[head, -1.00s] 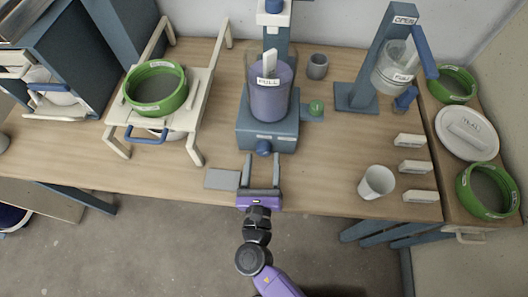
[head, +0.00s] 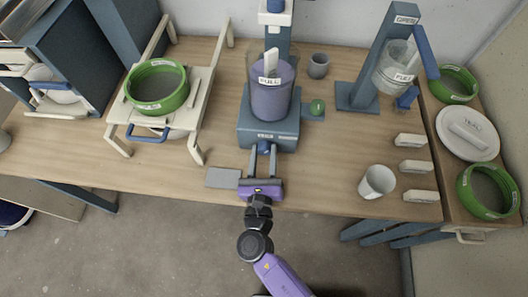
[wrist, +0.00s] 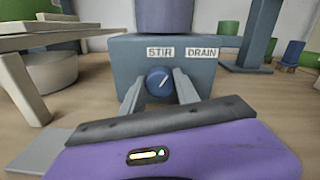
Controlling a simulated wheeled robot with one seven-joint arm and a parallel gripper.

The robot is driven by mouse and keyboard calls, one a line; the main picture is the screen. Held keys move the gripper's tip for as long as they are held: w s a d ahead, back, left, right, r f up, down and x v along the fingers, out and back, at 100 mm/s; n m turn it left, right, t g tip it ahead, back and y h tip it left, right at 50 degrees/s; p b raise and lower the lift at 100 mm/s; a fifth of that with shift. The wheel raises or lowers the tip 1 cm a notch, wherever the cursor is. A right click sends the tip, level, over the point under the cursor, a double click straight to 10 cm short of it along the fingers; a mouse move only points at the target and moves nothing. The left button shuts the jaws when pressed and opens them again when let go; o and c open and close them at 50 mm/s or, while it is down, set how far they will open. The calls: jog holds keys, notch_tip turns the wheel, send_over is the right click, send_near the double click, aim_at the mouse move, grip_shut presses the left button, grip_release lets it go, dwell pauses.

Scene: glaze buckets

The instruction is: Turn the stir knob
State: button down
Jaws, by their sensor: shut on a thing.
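The stir knob (wrist: 159,82) is a round blue knob with a pale pointer line, on the front of a blue-grey mixer base (head: 258,130). In the wrist view its pointer slants up to the right. A label reading STIR (wrist: 160,52) is above it, with a DRAIN label (wrist: 202,53) to the right. My gripper (head: 263,150) reaches the knob from the front, its grey fingers on either side and shut on it. In the head view the knob (head: 264,148) shows partly between the fingertips.
A grey plate (head: 222,178) lies left of my gripper. A white cup (head: 377,182) and several labelled white blocks stand to the right. A cream stand (head: 198,100) with a green ring (head: 157,88) is at left. Bare table lies between the mixer and the cup.

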jog(key=shift+f+m, duration=0.1)
jog(key=shift+m, duration=0.2)
jog(key=m+b, duration=0.2)
jog(key=b, duration=0.1)
jog(key=shift+f+m, duration=0.1)
jog(key=shift+m, duration=0.2)
jog(key=shift+d+m+b, duration=0.1)
jog(key=shift+m+b, duration=1.6)
jog(key=shift+m, duration=0.5)
jog(key=c, duration=0.9)
grip_release()
jog(key=shift+s, duration=0.1)
jog(key=s+b, duration=0.1)
jog(key=s, duration=0.6)
jog(key=shift+s, duration=0.3)
